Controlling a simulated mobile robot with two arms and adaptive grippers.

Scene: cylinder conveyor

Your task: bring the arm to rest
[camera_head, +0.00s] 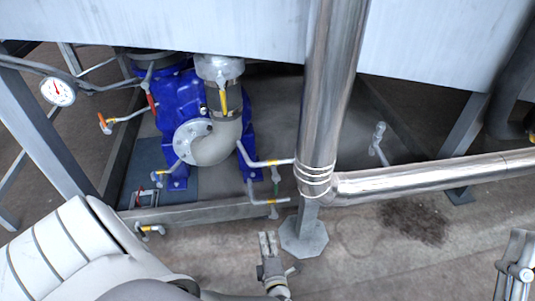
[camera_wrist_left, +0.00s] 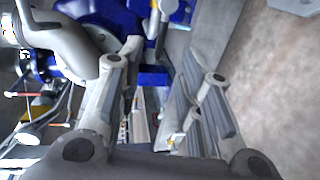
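My left gripper (camera_head: 268,243) is at the bottom middle of the head view, with my white left arm coming in from the lower left. Its fingers point up in the picture, toward the foot of the steel pipe post. In the left wrist view the two fingers (camera_wrist_left: 152,65) stand apart with a gap between them, and I see nothing held. At the lower right edge of the head view, grey metal parts (camera_head: 515,268) are cut off by the frame; they may be my right gripper, but I cannot tell its state.
A thick shiny vertical pipe (camera_head: 332,85) and a horizontal pipe (camera_head: 440,177) stand ahead. Blue machinery (camera_head: 180,105) with yellow-handled valves is at the left. A pressure gauge (camera_head: 58,91) is at the far left. A large grey tank (camera_head: 210,25) hangs above. The floor (camera_head: 370,250) at lower right shows bare.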

